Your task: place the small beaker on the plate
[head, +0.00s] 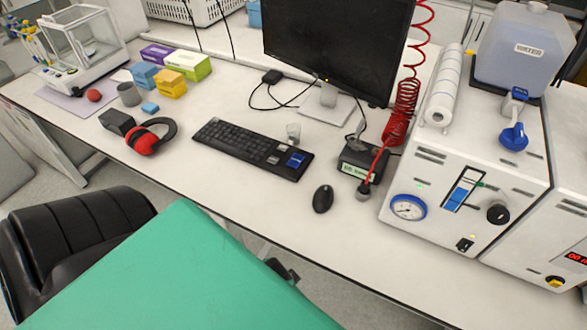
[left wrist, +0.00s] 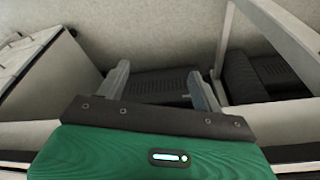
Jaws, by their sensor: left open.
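A small clear glass beaker (head: 293,133) stands upright on the white bench, behind the right part of the keyboard and left of the monitor's foot. I cannot pick out a separate plate for certain; a glass-sided balance (head: 84,45) stands at the far left of the bench, and its pan is too small to make out. My left gripper (left wrist: 159,72) shows in the left wrist view, with its two fingers apart and nothing between them. The beaker is not in that view. Neither gripper shows in the head view.
The black keyboard (head: 252,147) lies in front of the beaker, and a mouse (head: 323,198) lies to its right. The monitor (head: 335,45) and a coiled red hose (head: 402,110) stand behind. Red earmuffs (head: 143,141) and small boxes (head: 172,83) lie at left. A black chair (head: 75,240) stands in front.

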